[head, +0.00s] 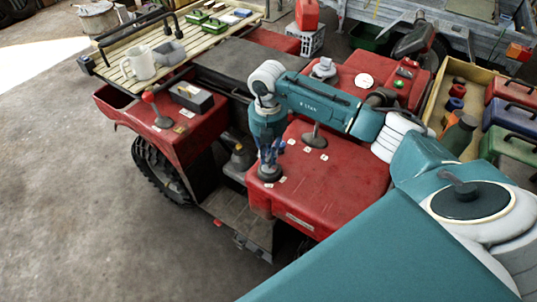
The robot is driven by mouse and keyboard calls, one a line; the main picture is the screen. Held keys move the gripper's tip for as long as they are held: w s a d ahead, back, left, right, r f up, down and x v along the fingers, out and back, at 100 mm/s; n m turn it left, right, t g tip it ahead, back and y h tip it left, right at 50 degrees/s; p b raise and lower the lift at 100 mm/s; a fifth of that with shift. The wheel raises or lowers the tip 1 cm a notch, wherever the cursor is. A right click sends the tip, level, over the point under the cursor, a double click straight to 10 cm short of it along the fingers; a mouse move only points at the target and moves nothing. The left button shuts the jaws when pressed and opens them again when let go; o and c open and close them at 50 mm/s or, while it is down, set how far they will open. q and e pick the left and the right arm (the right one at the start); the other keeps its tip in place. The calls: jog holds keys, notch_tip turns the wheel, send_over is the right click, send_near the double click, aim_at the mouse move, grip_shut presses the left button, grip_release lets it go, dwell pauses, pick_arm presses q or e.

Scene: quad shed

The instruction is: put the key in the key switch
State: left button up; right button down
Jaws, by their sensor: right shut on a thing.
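My right gripper (268,158) points down over the front left part of the red quad body. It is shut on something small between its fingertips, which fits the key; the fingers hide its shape. A dark round piece (269,174) on the red panel lies right under the fingertips and looks like the key switch. I cannot tell whether the key is in it or just above it. My left gripper is not in view.
A lever (315,135) on a dark round base stands right of the gripper. A red-knobbed lever (152,103) and a dark box (191,97) are at the left. The floor at left is clear.

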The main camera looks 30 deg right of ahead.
jog(key=shift+s+a+f, duration=0.1)
jog(key=shift+f, duration=0.2)
jog(key=c, duration=1.6)
grip_release()
jog(key=shift+r, duration=4.15)
